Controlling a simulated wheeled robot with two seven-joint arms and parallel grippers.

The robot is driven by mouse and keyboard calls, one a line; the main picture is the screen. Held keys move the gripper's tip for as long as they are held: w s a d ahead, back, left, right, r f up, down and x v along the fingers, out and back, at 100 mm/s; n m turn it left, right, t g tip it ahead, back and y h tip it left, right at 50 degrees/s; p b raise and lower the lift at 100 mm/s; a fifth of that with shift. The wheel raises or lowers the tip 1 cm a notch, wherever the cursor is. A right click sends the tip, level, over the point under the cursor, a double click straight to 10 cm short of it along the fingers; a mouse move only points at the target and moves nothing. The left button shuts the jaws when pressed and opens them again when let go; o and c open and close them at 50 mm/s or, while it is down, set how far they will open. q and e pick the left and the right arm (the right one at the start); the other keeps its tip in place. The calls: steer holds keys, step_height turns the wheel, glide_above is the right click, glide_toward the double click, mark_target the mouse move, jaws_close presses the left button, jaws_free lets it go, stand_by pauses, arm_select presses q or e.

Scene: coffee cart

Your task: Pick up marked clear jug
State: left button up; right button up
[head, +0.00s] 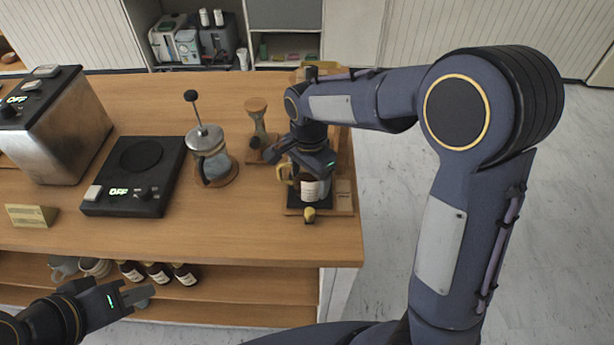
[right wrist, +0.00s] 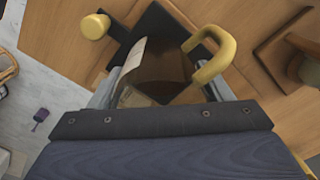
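A jug with a dark brown lower part, a pale label and a yellow handle (head: 309,190) stands upright on a small dark base at the right end of the counter. My right gripper (head: 312,165) is over it from above and covers its top. In the right wrist view the jug (right wrist: 165,75) lies between my two spread fingers (right wrist: 165,92), with its yellow handle beside the right finger; firm contact is not visible. My left gripper (head: 135,294) is low at the left, in front of the lower shelf, and holds nothing I can make out.
A French press (head: 208,155) and a wooden-topped glass vessel (head: 258,125) stand left of the jug. Dark bottles (head: 158,272) and cups are on the lower shelf. The counter's front middle is clear.

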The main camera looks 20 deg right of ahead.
steer(key=c, duration=0.6)
steer(key=shift+r, duration=0.2)
